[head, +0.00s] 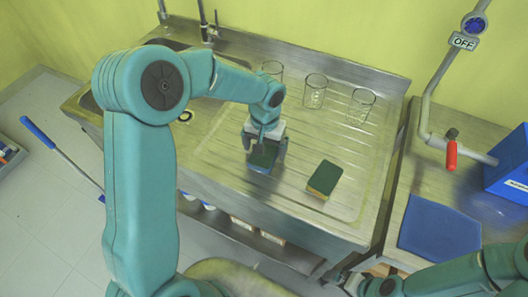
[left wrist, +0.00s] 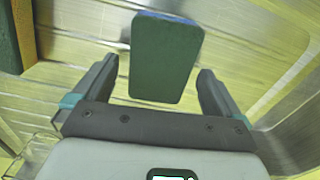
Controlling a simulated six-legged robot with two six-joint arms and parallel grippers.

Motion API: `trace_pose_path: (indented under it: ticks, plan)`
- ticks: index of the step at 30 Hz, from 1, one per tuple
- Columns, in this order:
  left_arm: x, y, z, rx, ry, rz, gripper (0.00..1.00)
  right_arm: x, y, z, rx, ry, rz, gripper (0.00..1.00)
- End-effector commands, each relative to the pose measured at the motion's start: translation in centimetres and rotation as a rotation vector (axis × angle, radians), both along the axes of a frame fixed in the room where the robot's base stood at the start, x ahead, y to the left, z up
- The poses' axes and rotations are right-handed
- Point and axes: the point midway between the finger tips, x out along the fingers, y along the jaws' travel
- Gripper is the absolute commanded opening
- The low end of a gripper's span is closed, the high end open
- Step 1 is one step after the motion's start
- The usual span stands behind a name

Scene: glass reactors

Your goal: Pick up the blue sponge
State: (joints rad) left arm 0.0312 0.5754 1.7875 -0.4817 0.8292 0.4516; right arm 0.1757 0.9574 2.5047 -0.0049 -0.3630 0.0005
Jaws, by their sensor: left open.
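The blue sponge (head: 262,160) has a dark green top and a blue edge, and lies on the ribbed steel drainboard. My left gripper (head: 265,150) is directly above it, pointing down, and hides part of it. In the left wrist view the sponge (left wrist: 165,55) shows between the two open fingers, with a gap on each side. Its blue edge shows at the far end. My right gripper (head: 358,284) is low at the right, in front of the counter, far from the sponge; its jaws are unclear.
A green-topped yellow sponge (head: 323,179) lies to the right of the blue one. Three glass beakers, one of them here (head: 314,91), stand behind. A blue mat (head: 438,232), a red-handled tap (head: 451,155) and a blue box (head: 510,165) are on the right counter.

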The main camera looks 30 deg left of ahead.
Motion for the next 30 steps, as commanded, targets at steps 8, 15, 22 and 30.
trace_pose_path:
  ticks: [8, 15, 22, 30]
  plan:
    - [0.0, 0.0, -0.1, 0.000, -0.001, 0.000, 0.76, 0.0, 0.0, 0.0, 0.000, 0.000, 0.000, 1.00]
    - [0.0, 0.0, 0.0, 0.000, -0.002, 0.000, 0.40, 0.0, 0.0, 0.0, 0.000, 0.000, 0.000, 1.00]
    - [0.0, 0.0, 0.0, 0.000, -0.002, 0.000, 0.40, 0.0, 0.0, 0.0, 0.000, 0.000, 0.000, 1.00]
    - [0.1, 0.0, 2.7, 0.001, -0.007, 0.000, 0.40, 0.0, 0.0, -0.4, 0.000, 0.000, 0.000, 1.00]
